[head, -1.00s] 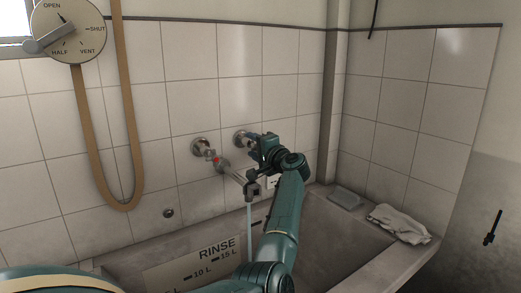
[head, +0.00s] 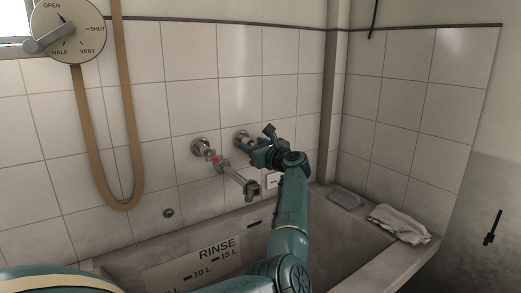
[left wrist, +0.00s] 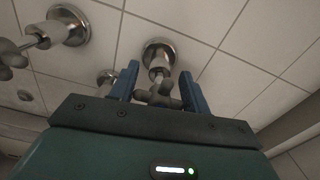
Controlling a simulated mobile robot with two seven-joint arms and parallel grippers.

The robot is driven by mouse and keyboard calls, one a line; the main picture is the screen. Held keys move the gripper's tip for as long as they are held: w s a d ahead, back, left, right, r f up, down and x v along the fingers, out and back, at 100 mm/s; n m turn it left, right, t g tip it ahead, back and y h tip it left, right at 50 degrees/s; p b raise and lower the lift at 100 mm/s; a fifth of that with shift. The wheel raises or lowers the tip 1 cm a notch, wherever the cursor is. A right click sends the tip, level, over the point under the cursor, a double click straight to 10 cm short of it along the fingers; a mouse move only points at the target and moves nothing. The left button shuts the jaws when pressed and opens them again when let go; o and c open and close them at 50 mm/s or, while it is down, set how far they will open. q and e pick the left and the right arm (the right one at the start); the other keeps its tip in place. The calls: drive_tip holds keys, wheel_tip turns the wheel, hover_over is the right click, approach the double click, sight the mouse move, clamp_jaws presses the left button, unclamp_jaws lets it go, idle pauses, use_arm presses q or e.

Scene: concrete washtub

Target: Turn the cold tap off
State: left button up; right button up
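The cold tap (head: 241,137), with a round metal wall plate, is on the tiled wall, its handle partly hidden by my left gripper (head: 256,146). In the left wrist view the cold tap's handle (left wrist: 158,96) sits between the two blue fingers of my left gripper (left wrist: 160,84). The fingers are spread, one on each side of the handle; I cannot tell whether they touch it. The red-marked tap (head: 211,155) is to the left. The spout (head: 250,188) shows no water stream below it. My right gripper is not in view.
The concrete tub (head: 325,228) lies below, with a RINSE label panel (head: 200,263). A cloth (head: 400,222) and a grey block (head: 345,197) lie on its right ledge.

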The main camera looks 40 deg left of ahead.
use_arm(q)
drive_tip(key=o, duration=0.4)
drive_tip(key=shift+o, duration=0.2)
drive_tip(key=v, duration=0.7)
drive_tip(key=shift+r, duration=0.1)
idle(0.4)
